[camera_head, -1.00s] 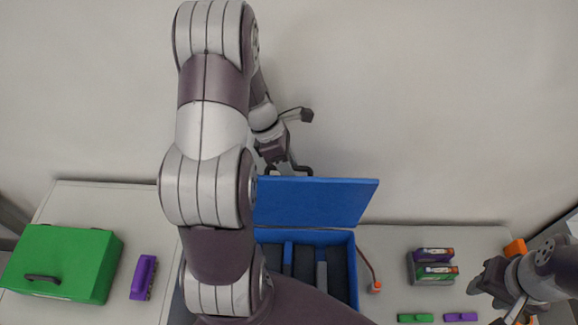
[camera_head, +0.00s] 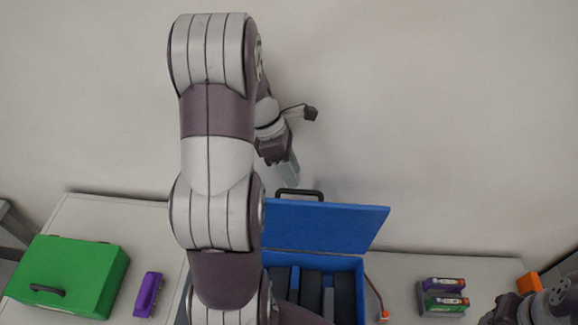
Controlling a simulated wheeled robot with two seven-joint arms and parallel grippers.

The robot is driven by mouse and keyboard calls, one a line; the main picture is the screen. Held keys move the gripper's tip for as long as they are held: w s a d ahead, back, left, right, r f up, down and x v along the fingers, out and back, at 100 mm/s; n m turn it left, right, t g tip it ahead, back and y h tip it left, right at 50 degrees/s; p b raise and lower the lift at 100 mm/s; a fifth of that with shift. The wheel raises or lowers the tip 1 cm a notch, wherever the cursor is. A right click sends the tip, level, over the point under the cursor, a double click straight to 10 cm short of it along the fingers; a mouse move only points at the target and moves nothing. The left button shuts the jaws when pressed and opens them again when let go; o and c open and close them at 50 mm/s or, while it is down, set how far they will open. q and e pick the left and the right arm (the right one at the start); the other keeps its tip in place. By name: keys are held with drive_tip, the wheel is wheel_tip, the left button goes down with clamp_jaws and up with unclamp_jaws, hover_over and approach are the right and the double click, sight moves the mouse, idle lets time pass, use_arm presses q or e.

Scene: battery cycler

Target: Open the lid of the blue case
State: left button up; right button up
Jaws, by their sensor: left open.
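The blue case (camera_head: 366,291) stands on the table, partly behind my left arm. Its blue lid (camera_head: 330,226) is raised and open, with the dark handle (camera_head: 300,192) on its upper edge. Dark slots and blue bars show inside the case. My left gripper (camera_head: 289,178) is open and empty, just above the handle and apparently apart from it. My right gripper (camera_head: 502,314) is at the lower right, cut off by the frame's bottom edge, so its jaws are unclear.
A closed green case (camera_head: 75,270) and a purple block (camera_head: 148,294) are at the left. A small holder with coloured packs (camera_head: 443,285) and an orange object (camera_head: 528,283) are at the right. A wall is behind the table.

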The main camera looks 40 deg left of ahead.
drive_tip(key=shift+w+a+r, duration=0.1)
drive_tip(key=shift+w+r, duration=0.05)
drive_tip(key=shift+r, duration=0.3)
idle(0.4)
